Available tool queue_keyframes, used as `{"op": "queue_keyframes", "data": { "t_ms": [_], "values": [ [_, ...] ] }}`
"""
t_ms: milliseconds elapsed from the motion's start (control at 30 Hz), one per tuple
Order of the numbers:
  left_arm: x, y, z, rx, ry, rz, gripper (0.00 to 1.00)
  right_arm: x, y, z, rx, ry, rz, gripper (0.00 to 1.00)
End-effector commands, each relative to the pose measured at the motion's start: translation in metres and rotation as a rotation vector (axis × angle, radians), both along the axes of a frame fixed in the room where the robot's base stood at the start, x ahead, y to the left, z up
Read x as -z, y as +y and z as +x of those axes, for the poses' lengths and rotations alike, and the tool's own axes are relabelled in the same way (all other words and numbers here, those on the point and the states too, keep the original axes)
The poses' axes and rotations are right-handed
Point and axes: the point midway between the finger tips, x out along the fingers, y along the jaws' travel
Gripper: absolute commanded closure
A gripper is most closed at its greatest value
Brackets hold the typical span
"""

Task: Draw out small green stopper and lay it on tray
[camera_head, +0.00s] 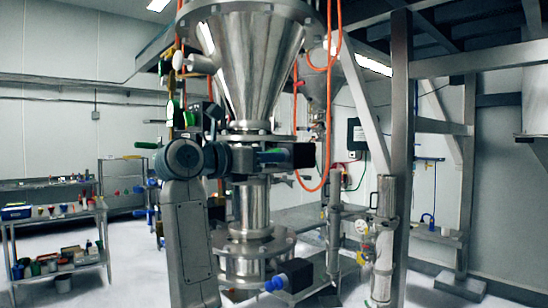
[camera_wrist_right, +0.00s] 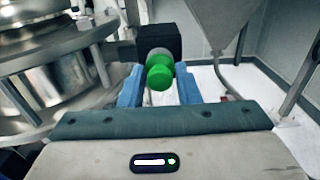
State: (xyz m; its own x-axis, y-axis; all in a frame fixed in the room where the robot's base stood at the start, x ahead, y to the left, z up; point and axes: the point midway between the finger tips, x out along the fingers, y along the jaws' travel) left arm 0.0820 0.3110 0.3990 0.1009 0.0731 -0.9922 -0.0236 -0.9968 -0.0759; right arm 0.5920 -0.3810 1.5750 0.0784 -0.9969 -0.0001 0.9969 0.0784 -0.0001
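The small green stopper (camera_wrist_right: 160,72) shows in the right wrist view, sitting in front of a black block (camera_wrist_right: 158,40). My right gripper (camera_wrist_right: 160,84) has its two blue fingers apart, one on each side of the stopper; whether either finger touches it I cannot tell. In the head view my right gripper (camera_head: 268,156) is beside the steel column, and a bit of green shows there against the black block (camera_head: 303,155). I cannot make out the tray for certain. My left gripper is not in view.
The steel hopper (camera_head: 260,65) rises directly above my right gripper. Orange hoses (camera_head: 331,110) hang to its right, and a grey post (camera_head: 400,150) stands farther right. A cart (camera_head: 60,220) with small coloured items is at far left. White floor lies open between.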

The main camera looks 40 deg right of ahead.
Motion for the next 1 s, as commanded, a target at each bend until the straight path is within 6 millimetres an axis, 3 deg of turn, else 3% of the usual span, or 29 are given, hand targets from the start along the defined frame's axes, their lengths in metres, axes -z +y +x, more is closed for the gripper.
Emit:
{"op": "queue_keyframes", "data": {
  "t_ms": [267, 1000],
  "values": [
    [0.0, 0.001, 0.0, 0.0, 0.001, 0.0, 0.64, 0.0, 0.002, 0.0, 0.0, 0.0, 0.0, 1.0],
    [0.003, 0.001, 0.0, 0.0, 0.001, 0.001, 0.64, 0.0, 0.031, -0.002, -0.001, 0.0, 0.0, 1.0]
  ]
}}
